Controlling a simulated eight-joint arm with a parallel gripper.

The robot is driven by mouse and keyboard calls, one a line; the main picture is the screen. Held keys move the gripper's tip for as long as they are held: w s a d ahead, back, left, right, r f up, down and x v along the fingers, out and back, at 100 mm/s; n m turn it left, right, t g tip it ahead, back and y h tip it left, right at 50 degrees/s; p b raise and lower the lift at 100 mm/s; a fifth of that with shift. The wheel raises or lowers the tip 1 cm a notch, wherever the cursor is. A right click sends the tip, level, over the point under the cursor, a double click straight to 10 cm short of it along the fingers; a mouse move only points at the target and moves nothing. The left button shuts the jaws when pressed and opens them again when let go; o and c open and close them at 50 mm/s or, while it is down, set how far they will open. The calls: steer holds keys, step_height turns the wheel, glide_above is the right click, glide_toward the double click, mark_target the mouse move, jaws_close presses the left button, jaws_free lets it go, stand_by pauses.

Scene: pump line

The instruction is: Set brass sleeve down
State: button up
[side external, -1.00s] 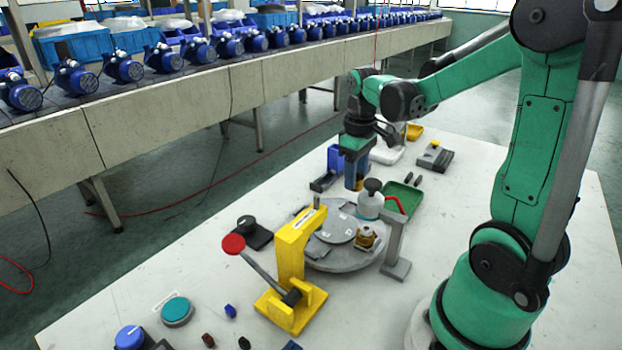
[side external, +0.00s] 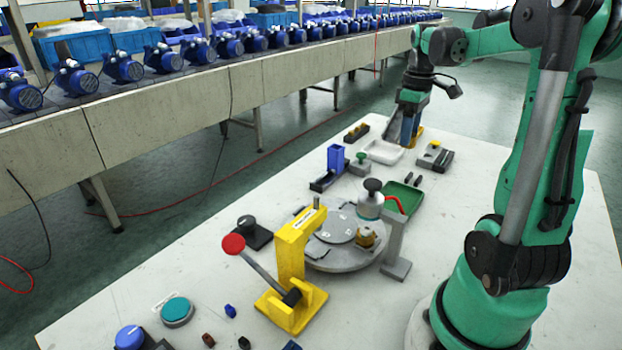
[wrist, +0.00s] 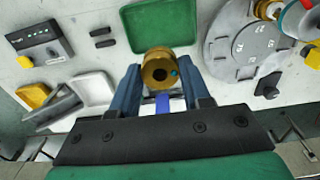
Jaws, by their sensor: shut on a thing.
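My gripper (side external: 408,138) is shut on the brass sleeve (wrist: 158,68), a short round brass piece with a dark hole and a small teal dot. In the wrist view the sleeve sits between the tips of the two blue fingers. In the side view the gripper hangs at the far end of the table, beside the white tray (side external: 383,153) and in front of a yellow bin (side external: 418,130). The sleeve cannot be made out in that view. The white tray also shows in the wrist view (wrist: 96,92), left of the fingers, and looks empty.
A green tray (side external: 405,199) and a grey control box (side external: 436,157) lie nearby. A blue upright fixture (side external: 336,160), a green-knobbed block (side external: 360,165) and a dark parts tray (side external: 357,132) stand left. The round turntable (side external: 344,258) and yellow lever press (side external: 291,275) are nearer the camera.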

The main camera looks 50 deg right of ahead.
mark_target(396, 203)
step_height(396, 203, down, 14)
steer(key=shift+f, duration=0.1)
stand_by(0.4)
steer(key=shift+f, duration=0.1)
steer(key=o, duration=1)
steer(key=shift+o, duration=0.2)
step_height(396, 203, up, 12)
steer(key=shift+w+r, duration=0.1)
steer(key=w+a+t, duration=0.2)
steer(key=a, duration=0.6)
steer(key=w+a+t, duration=0.1)
steer(key=a+t, duration=0.1)
steer(key=a, duration=0.7)
steer(key=w+a+t, duration=0.2)
steer(key=a+t, duration=0.1)
steer(key=a, duration=0.6)
steer(key=shift+w+r, duration=0.2)
steer(key=shift+w, duration=0.1)
